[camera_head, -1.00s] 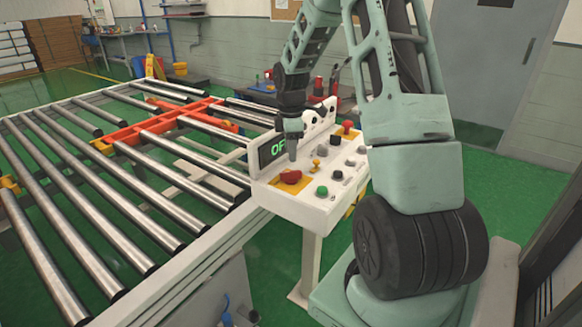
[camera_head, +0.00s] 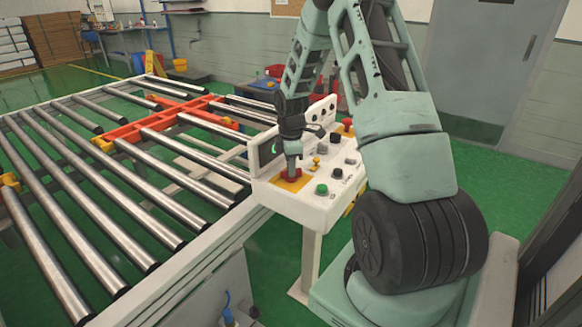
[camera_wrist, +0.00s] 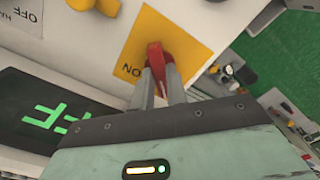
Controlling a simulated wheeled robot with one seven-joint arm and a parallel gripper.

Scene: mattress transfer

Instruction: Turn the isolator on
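The isolator is a red rotary handle on a yellow plate (camera_head: 302,184) at the near left corner of the white control box. In the wrist view the red handle (camera_wrist: 155,54) stands on the yellow plate (camera_wrist: 185,40), with ON lettering partly hidden beside it. My gripper (camera_head: 293,174) points down onto the handle and hides most of it in the head view. In the wrist view its two fingers (camera_wrist: 157,82) stand close together on both sides of the handle, seemingly touching it.
The control box (camera_head: 310,205) also carries a green button (camera_head: 321,189), black buttons and a red button (camera_head: 346,127). A small yellow knob (camera_head: 316,162) sits close to the gripper. A roller conveyor (camera_head: 120,190) with an orange frame lies to the left.

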